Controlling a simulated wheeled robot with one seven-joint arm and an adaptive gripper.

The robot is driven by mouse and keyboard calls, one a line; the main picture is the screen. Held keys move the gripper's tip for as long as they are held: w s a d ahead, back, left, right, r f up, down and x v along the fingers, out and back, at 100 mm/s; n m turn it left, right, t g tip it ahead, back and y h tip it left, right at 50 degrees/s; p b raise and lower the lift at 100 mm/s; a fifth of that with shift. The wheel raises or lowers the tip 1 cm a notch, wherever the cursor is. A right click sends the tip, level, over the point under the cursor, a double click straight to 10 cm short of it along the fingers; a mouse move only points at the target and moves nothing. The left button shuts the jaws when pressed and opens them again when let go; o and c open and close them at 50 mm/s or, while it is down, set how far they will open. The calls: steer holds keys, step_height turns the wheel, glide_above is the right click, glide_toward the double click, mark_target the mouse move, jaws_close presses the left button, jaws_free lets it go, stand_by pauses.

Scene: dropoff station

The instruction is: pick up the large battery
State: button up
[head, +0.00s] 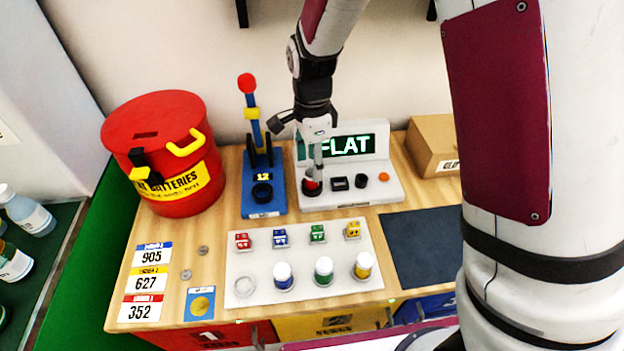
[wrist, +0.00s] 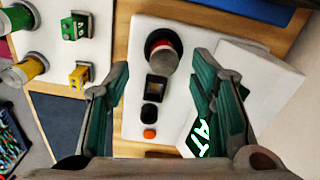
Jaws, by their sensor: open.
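The large battery, a cylinder with a red side and grey top, stands upright in a black round socket on the white tester (head: 345,199). It shows in the wrist view (wrist: 164,55) near the top middle, and its red part shows in the head view (head: 312,186). My gripper (head: 314,165) is over the tester's left end, just above the battery. In the wrist view my gripper (wrist: 150,77) has its two green-padded fingers wide apart, with nothing between them held. The tester's screen (head: 347,145) reads "FLAT".
A red batteries bin (head: 160,130) stands at the left. A blue stand (head: 263,190) with a red-topped lever is left of the tester. A white tray (head: 300,262) with cubes and bottles is in front. A cardboard box (head: 432,140) and dark mat (head: 420,245) are at the right.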

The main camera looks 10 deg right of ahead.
mark_target(312, 181)
steer(key=shift+w+f+p, duration=0.15)
steer(key=shift+f+p, duration=0.1)
steer(key=shift+f, duration=1.1)
steer(key=shift+w+f+p, duration=0.1)
steer(key=shift+f+p, duration=0.1)
steer(key=shift+f, duration=1.1)
jaws_close()
